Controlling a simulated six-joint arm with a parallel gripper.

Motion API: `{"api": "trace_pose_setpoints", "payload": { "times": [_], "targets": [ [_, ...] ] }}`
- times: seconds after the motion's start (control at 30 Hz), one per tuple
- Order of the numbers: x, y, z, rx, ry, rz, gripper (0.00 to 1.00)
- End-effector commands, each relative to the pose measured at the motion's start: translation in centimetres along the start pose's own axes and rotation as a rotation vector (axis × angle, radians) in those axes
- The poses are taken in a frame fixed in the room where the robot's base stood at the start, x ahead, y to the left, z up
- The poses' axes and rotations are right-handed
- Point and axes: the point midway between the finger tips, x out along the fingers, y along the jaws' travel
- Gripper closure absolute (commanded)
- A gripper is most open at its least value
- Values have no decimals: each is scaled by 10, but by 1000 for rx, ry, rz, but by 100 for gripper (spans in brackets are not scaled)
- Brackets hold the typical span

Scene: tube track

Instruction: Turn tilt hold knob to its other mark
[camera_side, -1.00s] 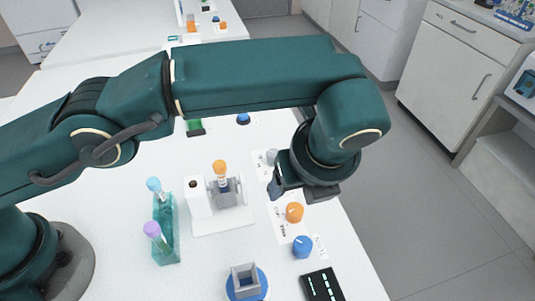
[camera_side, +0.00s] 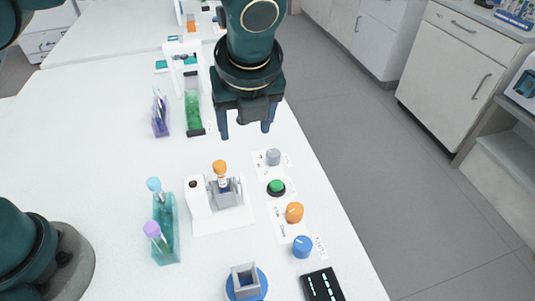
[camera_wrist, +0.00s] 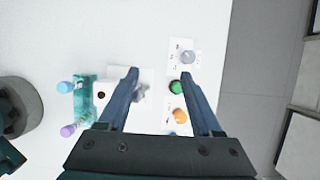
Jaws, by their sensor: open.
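Three knobs stand in a row along the right side of the table: a grey knob (camera_side: 273,157), an orange knob (camera_side: 295,212) and a blue knob (camera_side: 302,246). A green button (camera_side: 276,187) sits between the grey and orange ones. Their labels are too small to read, so I cannot tell which is the tilt hold knob. In the wrist view the grey knob (camera_wrist: 187,57), green button (camera_wrist: 176,87) and orange knob (camera_wrist: 180,115) show near the right finger. My gripper (camera_side: 245,132) is open and empty, pointing down above the table, behind the knob row.
A white device (camera_side: 216,205) holds an orange-capped tube (camera_side: 222,174). A teal rack (camera_side: 166,238) with blue- and purple-capped tubes is left of it. A blue round base with a grey holder (camera_side: 246,283) and a black panel (camera_side: 322,286) are in front. Further back stands a green-filled container (camera_side: 193,108).

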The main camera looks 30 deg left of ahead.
Motion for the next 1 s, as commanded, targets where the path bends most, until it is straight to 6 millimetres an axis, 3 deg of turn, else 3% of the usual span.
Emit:
{"api": "trace_pose_setpoints", "payload": {
  "times": [0.4, 0.53, 0.67, 0.9, 1.0],
  "targets": [
    [-1, 3, 5, -1, 0, 0, 34],
    [-2, 3, 3, -82, 8, 3, 34],
    [-8, -9, -9, -342, 76, -7, 34],
    [0, -46, -66, -904, 287, 98, 34],
    [8, -55, -88, -1025, 344, 161, 34]
  ]
}}
